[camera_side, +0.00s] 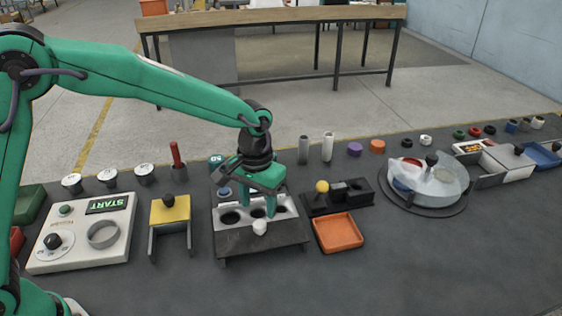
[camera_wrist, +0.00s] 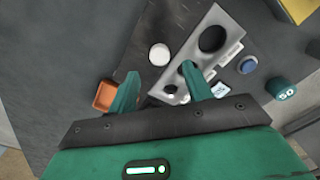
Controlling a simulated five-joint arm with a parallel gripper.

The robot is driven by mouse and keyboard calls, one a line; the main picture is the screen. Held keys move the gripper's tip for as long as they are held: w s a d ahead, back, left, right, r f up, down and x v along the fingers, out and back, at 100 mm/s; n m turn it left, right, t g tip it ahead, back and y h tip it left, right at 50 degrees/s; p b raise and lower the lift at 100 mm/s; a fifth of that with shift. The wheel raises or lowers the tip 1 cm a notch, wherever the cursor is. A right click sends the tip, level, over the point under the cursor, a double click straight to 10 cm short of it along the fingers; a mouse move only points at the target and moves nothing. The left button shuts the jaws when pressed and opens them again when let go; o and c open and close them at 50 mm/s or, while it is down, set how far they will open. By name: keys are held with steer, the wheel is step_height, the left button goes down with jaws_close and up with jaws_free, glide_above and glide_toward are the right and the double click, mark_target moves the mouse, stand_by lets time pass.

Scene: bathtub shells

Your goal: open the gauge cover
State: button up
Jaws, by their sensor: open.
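The gauge is a light grey panel (camera_side: 287,202) with a row of dark round holes; it also shows in the wrist view (camera_wrist: 228,22). A dark plate with a white knob (camera_side: 260,227), which looks like the gauge cover (camera_side: 235,242), lies at the panel's near side. In the wrist view the white knob (camera_wrist: 159,54) stands on the dark plate (camera_wrist: 140,32), beyond the fingertips. My gripper (camera_side: 257,209) points down over the panel, just behind the knob in the side view. Its fingers (camera_wrist: 158,84) are apart with nothing between them. One finger hides part of the panel.
An orange tray (camera_side: 338,232) and a black block with a yellow knob (camera_side: 322,188) stand to the right. A yellow-topped stand (camera_side: 170,210) and a START panel (camera_side: 83,232) stand to the left. Two grey cylinders (camera_side: 328,147) stand behind. The front of the table is clear.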

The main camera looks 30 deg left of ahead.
mark_target(256, 223)
steer(key=shift+r, duration=1.1)
steer(key=s+a+r+t, duration=0.2)
steer(key=s+a+r, duration=0.5)
steer(key=a+r, duration=0.3)
steer(key=s+a+r+t, duration=0.1)
steer(key=s+a, duration=0.3)
steer(key=s, duration=0.3)
steer(key=s+a+r+t, duration=0.1)
steer(key=s+a+t, duration=0.1)
steer(key=s+a, duration=0.2)
steer(key=s, duration=0.3)
steer(key=shift+s+a+t, duration=0.2)
steer(key=shift+t, duration=0.1)
stand_by(1.8)
